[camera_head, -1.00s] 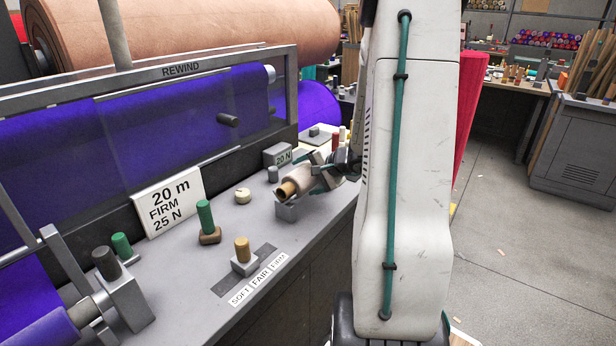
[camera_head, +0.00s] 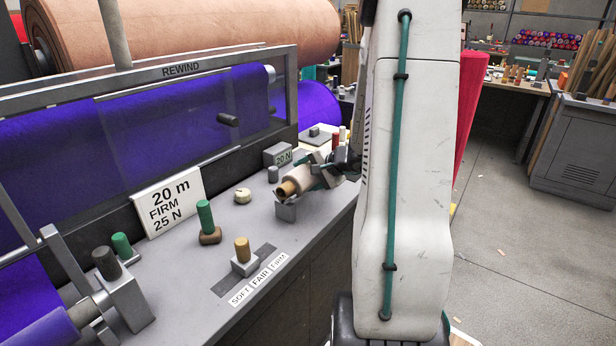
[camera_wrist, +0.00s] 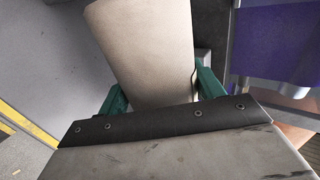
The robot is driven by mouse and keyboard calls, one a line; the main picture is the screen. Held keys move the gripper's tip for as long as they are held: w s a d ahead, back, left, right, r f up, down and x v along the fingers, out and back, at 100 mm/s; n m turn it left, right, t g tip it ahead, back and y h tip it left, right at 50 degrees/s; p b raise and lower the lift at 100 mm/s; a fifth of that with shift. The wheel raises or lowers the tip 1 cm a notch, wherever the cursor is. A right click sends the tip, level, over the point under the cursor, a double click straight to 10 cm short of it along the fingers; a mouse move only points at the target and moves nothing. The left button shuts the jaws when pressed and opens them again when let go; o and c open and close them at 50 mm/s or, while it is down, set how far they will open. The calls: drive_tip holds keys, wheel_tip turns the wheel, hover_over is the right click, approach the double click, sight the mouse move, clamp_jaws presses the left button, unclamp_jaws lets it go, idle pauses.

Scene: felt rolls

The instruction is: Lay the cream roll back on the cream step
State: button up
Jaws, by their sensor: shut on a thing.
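The cream roll (camera_head: 301,176), with a brown core showing at its near end, lies at a slant in my gripper (camera_head: 314,172) in the head view. My gripper is shut on it, and the roll's near end is over or on a small grey block (camera_head: 286,212). I cannot tell whether they touch. In the wrist view the cream roll (camera_wrist: 150,50) fills the space between the two green fingers of my gripper (camera_wrist: 162,92). No cream-marked step can be made out; the roll and my arm hide part of the bench there.
The rewind frame (camera_head: 180,72) with purple felt runs behind. Bare bench lies front left of the roll.

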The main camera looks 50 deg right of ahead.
sight(308, 164)
drive_tip(key=shift+r, duration=0.75)
idle(0.4)
drive_tip(key=shift+r, duration=0.7)
drive_tip(key=shift+r, duration=0.2)
drive_tip(key=shift+r, duration=1.75)
idle(1.2)
